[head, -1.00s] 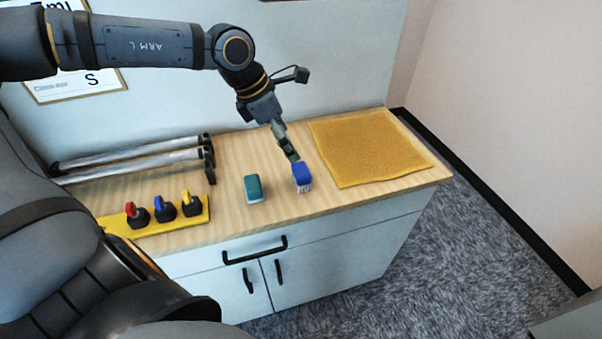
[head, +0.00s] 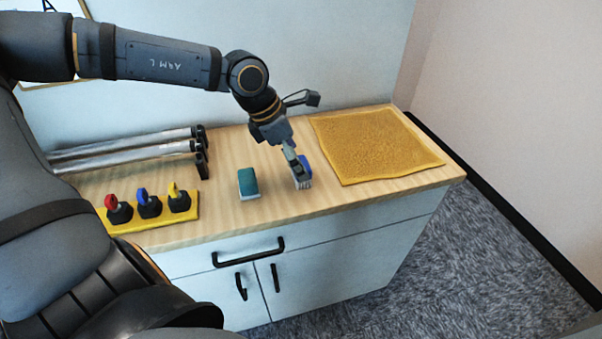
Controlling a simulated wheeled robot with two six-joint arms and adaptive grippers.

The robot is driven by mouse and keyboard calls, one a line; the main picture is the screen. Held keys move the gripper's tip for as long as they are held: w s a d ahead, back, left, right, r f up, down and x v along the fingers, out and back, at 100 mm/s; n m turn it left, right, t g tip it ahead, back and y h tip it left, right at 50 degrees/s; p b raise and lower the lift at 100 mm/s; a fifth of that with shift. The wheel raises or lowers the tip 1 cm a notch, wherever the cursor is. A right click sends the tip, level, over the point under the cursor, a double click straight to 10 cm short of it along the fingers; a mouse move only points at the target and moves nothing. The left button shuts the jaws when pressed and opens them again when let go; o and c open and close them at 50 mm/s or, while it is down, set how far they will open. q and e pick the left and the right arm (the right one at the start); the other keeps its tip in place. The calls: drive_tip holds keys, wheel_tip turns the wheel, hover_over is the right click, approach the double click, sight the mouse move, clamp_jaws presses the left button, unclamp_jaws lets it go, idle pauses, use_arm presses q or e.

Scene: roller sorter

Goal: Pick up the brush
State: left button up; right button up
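The brush (head: 306,163), with a blue top and pale bristles, stands on the wooden counter just left of the yellow cloth. My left gripper (head: 297,164) reaches down to it from above. A finger covers the left part of its blue top. Whether the fingers press on the brush is hidden, and I cannot tell whether they are open or shut. My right gripper is out of view.
A teal block with a pale base (head: 248,182) is left of the brush. A yellow strip (head: 150,239) holds red, blue and yellow-topped black pieces. Metal rollers (head: 130,155) lie at the back left. The yellow cloth (head: 375,145) covers the right end of the counter (head: 225,215).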

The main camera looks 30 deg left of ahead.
use_arm(q)
drive_tip(key=b+x, duration=0.1)
drive_tip(key=x, duration=0.2)
drive_tip(key=shift+s+a+f, duration=0.1)
drive_tip(key=shift+a+f, duration=0.1)
drive_tip(key=shift+w+d+f, duration=0.15)
drive_tip(key=shift+w, duration=0.3)
drive_tip(key=shift+s, duration=0.35)
drive_tip(key=shift+c, duration=0.9)
drive_tip(key=c, duration=1.1)
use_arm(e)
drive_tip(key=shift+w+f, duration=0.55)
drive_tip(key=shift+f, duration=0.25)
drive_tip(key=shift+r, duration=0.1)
